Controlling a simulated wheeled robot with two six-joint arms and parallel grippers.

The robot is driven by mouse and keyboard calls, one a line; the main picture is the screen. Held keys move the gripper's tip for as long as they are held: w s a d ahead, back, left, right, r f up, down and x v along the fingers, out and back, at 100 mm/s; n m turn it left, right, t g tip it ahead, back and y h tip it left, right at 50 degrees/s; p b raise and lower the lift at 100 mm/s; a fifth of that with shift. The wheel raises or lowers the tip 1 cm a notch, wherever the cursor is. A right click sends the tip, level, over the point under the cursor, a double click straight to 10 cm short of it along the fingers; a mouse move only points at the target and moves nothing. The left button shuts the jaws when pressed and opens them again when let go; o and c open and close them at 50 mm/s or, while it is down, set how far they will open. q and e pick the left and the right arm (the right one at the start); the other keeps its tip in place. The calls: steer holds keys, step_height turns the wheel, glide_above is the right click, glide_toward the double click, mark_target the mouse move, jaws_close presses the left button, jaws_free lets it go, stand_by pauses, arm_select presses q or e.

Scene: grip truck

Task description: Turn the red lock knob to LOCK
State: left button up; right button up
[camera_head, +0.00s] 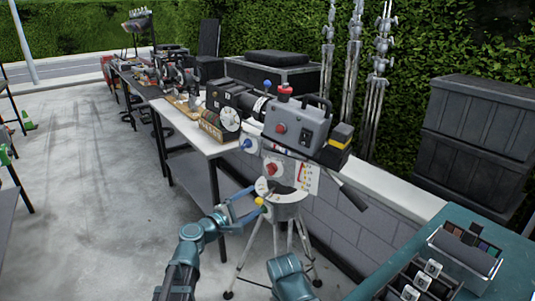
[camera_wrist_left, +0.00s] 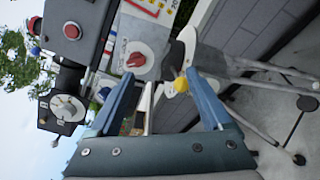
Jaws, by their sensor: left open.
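The red lock knob (camera_head: 271,169) sits on a pale round dial on the head under the grey camera (camera_head: 300,128). In the left wrist view the knob (camera_wrist_left: 135,60) shows on its white disc, beyond the fingertips and a little left of the middle. My left gripper (camera_head: 250,203) is open and empty, with its blue fingers just below and left of the knob, apart from it. In the left wrist view its fingers (camera_wrist_left: 160,80) stand wide on either side. My right gripper does not show.
The tripod legs (camera_head: 275,238) stand below the head. Another red knob (camera_head: 281,127) is on the camera's side. A cart with gear (camera_head: 180,122) stands at left behind. A teal table with cases (camera_head: 515,262) is at lower right.

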mark_target(269, 171)
arm_select(q)
step_height(269, 171, up, 3)
steer(key=w+a+n+t, duration=0.2)
steer(key=a, duration=0.1)
steer(key=shift+y, duration=0.4)
steer(key=x, duration=1.3)
steer(key=shift+d+f, duration=0.2)
steer(key=shift+d, duration=0.35)
jaws_close()
